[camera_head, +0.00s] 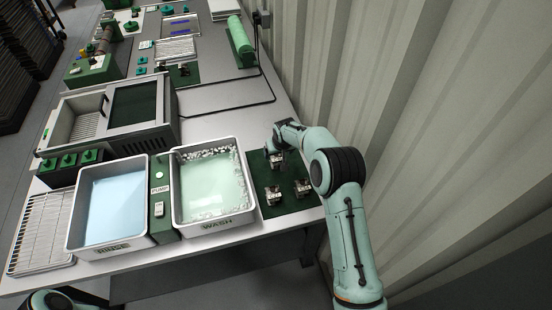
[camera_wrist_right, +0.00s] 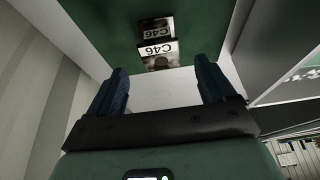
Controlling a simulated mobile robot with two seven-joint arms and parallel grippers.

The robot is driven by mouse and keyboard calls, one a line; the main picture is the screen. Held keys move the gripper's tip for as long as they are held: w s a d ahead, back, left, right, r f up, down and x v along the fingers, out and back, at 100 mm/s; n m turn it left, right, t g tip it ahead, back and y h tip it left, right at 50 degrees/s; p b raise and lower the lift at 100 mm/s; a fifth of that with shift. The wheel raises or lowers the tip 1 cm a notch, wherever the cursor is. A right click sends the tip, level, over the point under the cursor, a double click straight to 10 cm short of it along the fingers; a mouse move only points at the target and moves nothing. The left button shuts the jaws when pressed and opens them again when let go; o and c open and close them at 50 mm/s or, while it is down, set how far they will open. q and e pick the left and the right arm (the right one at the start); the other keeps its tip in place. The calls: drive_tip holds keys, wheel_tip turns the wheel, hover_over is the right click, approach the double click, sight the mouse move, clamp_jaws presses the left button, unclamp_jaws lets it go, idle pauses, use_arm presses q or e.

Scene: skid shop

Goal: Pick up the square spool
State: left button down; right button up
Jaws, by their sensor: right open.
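Several small dark metal parts with pale labels stand on a dark green mat (camera_head: 290,207) at the right end of the bench. I cannot tell which one is the square spool. One part (camera_head: 277,160) is at the back of the mat, close to my right gripper (camera_head: 274,147). Two more (camera_head: 273,195) (camera_head: 302,186) stand nearer the front. In the right wrist view, a part labelled C46 (camera_wrist_right: 160,56) lies ahead of my right gripper (camera_wrist_right: 160,75). The fingers are apart with nothing between them. My left gripper is out of view.
The wash tray (camera_head: 243,215) of pale green liquid stands left of the mat, with the rinse tray (camera_head: 147,241) beyond it. A wire rack (camera_head: 40,235) lies at the far left. A corrugated wall (camera_head: 420,120) is close on the right.

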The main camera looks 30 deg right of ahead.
sight(277, 156)
drive_tip(key=shift+x, duration=0.95)
drive_tip(key=shift+p+x, duration=0.85)
drive_tip(key=shift+x, duration=1.9)
drive_tip(key=shift+r, duration=0.1)
drive_tip(key=shift+c, duration=0.7)
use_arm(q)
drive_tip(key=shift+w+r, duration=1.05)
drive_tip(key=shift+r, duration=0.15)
use_arm(e)
drive_tip(key=c, duration=1)
